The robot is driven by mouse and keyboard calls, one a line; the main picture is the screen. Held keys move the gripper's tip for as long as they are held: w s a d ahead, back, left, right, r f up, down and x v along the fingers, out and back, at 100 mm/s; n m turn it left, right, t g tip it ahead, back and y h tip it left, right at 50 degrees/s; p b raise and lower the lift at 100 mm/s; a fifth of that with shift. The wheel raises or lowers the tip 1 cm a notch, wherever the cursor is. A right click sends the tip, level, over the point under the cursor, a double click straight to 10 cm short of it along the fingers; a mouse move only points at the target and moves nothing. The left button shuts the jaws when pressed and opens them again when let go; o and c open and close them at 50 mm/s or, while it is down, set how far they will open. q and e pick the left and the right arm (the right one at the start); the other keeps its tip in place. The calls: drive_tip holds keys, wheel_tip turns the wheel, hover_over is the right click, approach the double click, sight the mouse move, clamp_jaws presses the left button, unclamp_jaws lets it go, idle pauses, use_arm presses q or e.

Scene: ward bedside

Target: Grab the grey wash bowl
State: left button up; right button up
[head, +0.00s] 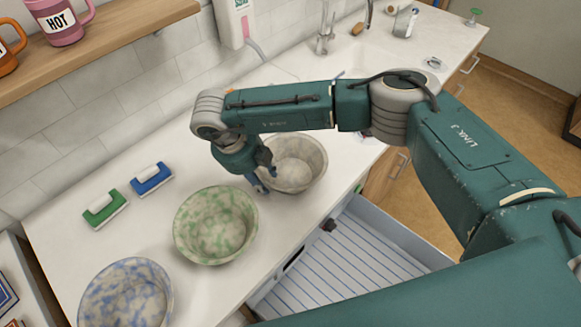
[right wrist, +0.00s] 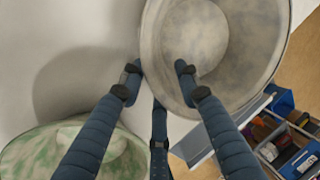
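The grey wash bowl (head: 300,165) stands on the white counter, mottled grey and cream, partly hidden behind my right arm and gripper. My right gripper (head: 264,180) is at the bowl's left rim, pointing down. In the right wrist view, the grey bowl (right wrist: 245,55) fills the upper right. There my right gripper (right wrist: 158,72) is open, with one finger over the bowl's inside and another outside its left rim. The rim passes between them; I cannot tell whether they touch it. My left gripper is not in view.
A green-mottled bowl (head: 215,225) stands close to the left of my right gripper, and a blue-mottled bowl (head: 127,295) farther left. Green (head: 104,208) and blue (head: 151,179) brushes lie near the wall. An open drawer (head: 345,262) juts out below the counter. The sink is behind.

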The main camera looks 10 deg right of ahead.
clamp_jaws()
drive_tip(key=shift+a, duration=0.1)
